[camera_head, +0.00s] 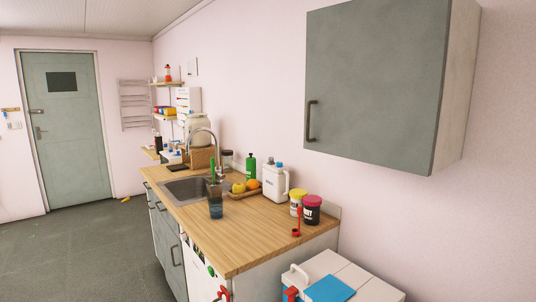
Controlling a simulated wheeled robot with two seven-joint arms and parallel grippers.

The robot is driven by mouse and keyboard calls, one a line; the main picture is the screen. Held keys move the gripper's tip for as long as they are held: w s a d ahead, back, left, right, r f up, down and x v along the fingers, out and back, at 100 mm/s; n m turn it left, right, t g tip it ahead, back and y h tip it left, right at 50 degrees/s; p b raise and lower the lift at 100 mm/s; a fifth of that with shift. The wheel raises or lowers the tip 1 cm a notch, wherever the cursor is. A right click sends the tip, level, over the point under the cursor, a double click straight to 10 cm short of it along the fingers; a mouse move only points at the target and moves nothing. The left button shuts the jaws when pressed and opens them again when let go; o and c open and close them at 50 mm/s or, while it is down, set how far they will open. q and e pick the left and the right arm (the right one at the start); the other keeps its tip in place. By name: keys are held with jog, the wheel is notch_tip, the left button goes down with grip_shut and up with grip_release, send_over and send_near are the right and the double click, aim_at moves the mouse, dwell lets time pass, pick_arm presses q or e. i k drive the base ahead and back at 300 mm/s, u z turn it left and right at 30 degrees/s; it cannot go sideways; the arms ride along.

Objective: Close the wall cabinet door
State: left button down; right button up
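The wall cabinet (455,95) hangs high on the pink wall at the right. Its grey-green door (375,80) faces me and looks flush with the cabinet body, with no gap that I can make out. A dark bar handle (311,120) stands upright near the door's left edge. Neither of my grippers shows in the head view.
Below is a wooden counter (260,235) with a sink (184,190), white jug (275,182), fruit (253,184) and two jars (312,210). A white box (365,290) stands at the bottom right. The floor (80,255) at left is mostly clear.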

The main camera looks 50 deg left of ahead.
aim_at(374, 69)
jog(key=k, duration=0.35)
jog(key=u, duration=1.75)
jog(key=i, duration=1.2)
jog(key=z, duration=0.65)
